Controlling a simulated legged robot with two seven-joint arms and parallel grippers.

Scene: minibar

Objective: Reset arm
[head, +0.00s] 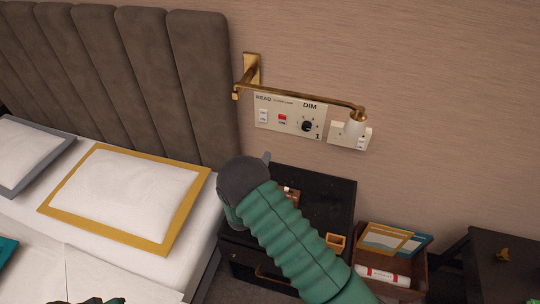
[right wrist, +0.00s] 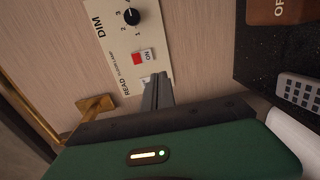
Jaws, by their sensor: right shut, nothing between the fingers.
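My right gripper (head: 267,157) is at the end of the green ribbed arm, above the dark nightstand and in front of the headboard's right edge. In the right wrist view its fingers (right wrist: 158,92) are together, with nothing between them. The fingers overlap the lower end of the wall panel (right wrist: 125,45) in that view; I cannot tell whether they touch it. The panel (head: 290,116) has a red switch, a black dial and a white switch. A small dark green part at the bottom left of the head view may be my left arm; no left fingers show.
A brass wall lamp (head: 300,93) reaches over the panel. A black nightstand (head: 325,190) stands under the gripper, partly hidden by my arm. A brown box (head: 415,287) with frames and a white roll is at the right. The bed's yellow-edged pillow (head: 125,195) is at the left.

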